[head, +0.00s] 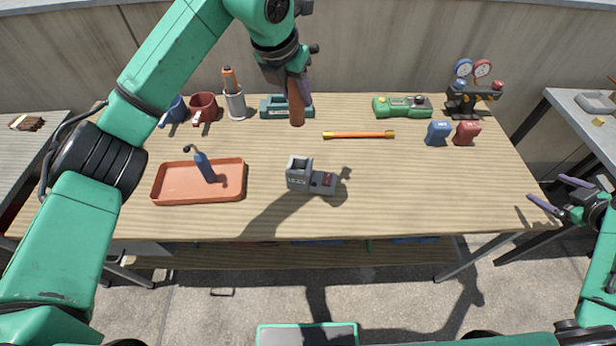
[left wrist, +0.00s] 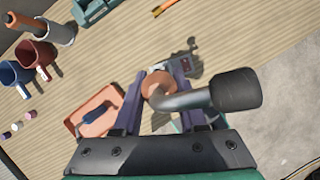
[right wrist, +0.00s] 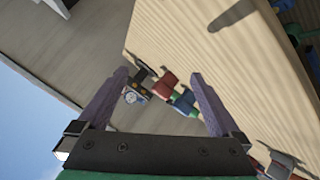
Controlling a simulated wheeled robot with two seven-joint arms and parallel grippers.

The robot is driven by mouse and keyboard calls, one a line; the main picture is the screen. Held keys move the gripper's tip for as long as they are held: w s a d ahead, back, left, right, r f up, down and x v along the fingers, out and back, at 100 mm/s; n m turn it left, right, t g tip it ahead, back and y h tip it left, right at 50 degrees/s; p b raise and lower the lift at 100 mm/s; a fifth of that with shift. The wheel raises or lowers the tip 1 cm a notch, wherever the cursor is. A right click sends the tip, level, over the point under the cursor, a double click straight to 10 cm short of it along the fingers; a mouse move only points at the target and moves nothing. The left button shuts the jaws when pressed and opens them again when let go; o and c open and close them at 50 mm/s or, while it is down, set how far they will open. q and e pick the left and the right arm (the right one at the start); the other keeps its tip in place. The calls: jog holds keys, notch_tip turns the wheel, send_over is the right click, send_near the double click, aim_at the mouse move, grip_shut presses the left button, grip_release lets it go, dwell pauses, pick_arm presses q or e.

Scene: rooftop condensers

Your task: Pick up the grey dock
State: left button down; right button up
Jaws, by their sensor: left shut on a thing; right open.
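The grey dock (head: 298,175), a small block with an open socket on its left and a dark red-marked part on its right, sits on the wooden table, front middle. In the left wrist view the dock (left wrist: 187,65) shows partly, behind the held tool. My left gripper (head: 301,88) is shut on a tool with a brown cylindrical end (head: 297,108), held above the table behind the dock. In the left wrist view this tool has a bent grey pipe and a black end (left wrist: 236,89). My right gripper (head: 560,192) is open and empty by the table's right edge.
An orange tray (head: 170,188) with a blue torch-like tool (head: 204,166) stands left of the dock. Mugs, a grey holder (head: 236,104), a teal block (head: 272,108) and a green case (head: 402,106) line the back. An orange rod (head: 358,135) lies mid-table. The front right is clear.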

jog(key=w+a+n+g+y, duration=0.1)
jog(key=w+a+y, duration=0.2)
jog(key=w+a, duration=0.35)
jog(key=w+a+n+y, duration=0.2)
jog(key=w+a, duration=0.1)
jog(key=a, duration=0.7)
jog(key=n+g+y, duration=0.5)
jog(key=g, duration=0.3)
send_near(332, 180)
jog(key=shift+n, duration=0.3)
jog(key=x, duration=1)
jog(key=shift+f, duration=0.4)
jog(key=shift+d, duration=0.1)
jog(key=c, duration=1.5)
notch_tip(332, 180, up, 9)
jog(key=shift+f, duration=4.15)
